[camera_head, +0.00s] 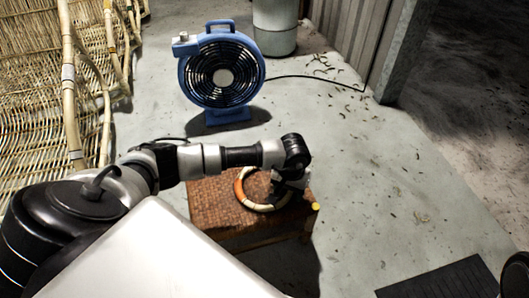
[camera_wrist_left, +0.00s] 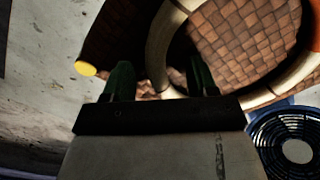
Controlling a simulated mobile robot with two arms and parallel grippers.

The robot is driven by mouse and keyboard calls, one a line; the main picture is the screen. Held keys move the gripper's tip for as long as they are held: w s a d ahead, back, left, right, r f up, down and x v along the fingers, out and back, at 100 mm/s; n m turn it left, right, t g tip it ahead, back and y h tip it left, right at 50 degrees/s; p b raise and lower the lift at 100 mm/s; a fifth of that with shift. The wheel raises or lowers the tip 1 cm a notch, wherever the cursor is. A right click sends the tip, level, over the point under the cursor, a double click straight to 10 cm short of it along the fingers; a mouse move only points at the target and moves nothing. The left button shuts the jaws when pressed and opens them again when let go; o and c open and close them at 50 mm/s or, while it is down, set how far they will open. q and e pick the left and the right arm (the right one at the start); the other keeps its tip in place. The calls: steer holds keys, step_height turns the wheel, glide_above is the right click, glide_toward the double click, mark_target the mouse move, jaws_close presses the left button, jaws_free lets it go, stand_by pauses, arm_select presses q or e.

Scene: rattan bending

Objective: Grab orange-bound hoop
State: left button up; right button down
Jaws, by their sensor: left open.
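The hoop (camera_head: 262,208) is a pale ring with an orange-brown bound stretch at its left side. It lies on a brown woven-topped stand (camera_head: 212,208). My left gripper (camera_head: 293,184) is over the hoop's right side in the head view, pointing down. In the left wrist view my left gripper (camera_wrist_left: 160,78) is open, its two dark fingers apart. The pale hoop rim (camera_wrist_left: 157,48) passes between the fingers in that picture; whether they touch it I cannot tell. My right gripper is not in view.
A blue fan (camera_head: 222,77) stands behind the stand, its cable running right to the wall. Rattan chairs (camera_head: 35,90) fill the left. A small yellow object (camera_head: 315,206) is at the stand's right edge. A dark mat (camera_head: 440,281) lies front right. The floor right is mostly clear.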

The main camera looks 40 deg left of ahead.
arm_select(q)
steer(key=shift+c, duration=0.4)
steer(key=c, duration=1)
steer(key=shift+o, duration=0.2)
